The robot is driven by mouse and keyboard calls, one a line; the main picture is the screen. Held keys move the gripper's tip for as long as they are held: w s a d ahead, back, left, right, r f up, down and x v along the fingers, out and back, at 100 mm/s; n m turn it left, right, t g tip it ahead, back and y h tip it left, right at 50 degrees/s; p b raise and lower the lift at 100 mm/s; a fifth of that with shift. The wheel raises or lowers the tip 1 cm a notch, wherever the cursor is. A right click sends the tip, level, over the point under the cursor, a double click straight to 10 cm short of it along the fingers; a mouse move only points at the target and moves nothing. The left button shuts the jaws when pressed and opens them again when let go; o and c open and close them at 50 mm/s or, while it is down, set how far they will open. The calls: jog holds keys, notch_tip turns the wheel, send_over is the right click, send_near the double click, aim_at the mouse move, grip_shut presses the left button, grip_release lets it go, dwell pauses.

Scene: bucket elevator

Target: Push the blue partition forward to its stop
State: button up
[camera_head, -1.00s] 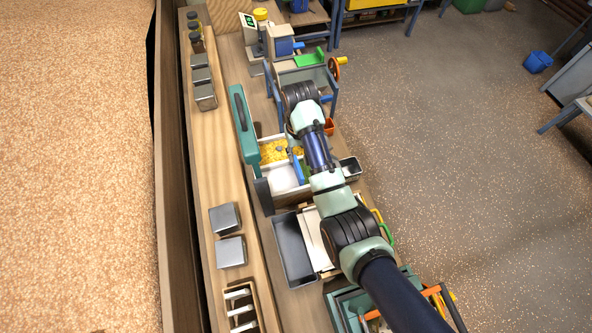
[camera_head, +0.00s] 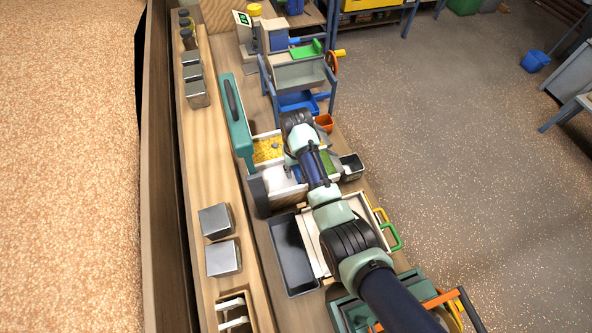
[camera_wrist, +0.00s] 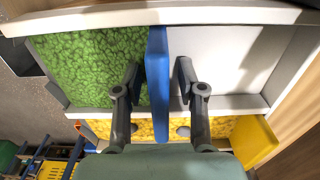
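The blue partition (camera_wrist: 158,80) stands upright in the wrist view between a compartment of green granules (camera_wrist: 85,60) on the left and a white, empty-looking compartment (camera_wrist: 215,55) on the right. My gripper (camera_wrist: 159,82) has one finger on each side of the partition, with a gap visible between the fingers and its faces. Whether either finger touches it lower down I cannot tell. In the head view a small bit of the partition (camera_head: 297,173) shows beside my arm, which hides my fingers and much of the box.
A yellow-granule compartment (camera_wrist: 155,129) with grey knobs lies along the box's other side. In the head view a teal part (camera_head: 236,115) stands left of the box, a dark tray (camera_head: 293,255) lies nearer, and a blue tray (camera_head: 298,102) lies beyond.

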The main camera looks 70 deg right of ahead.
jog(key=shift+f, duration=0.2)
grip_shut()
jog(key=shift+r, duration=0.1)
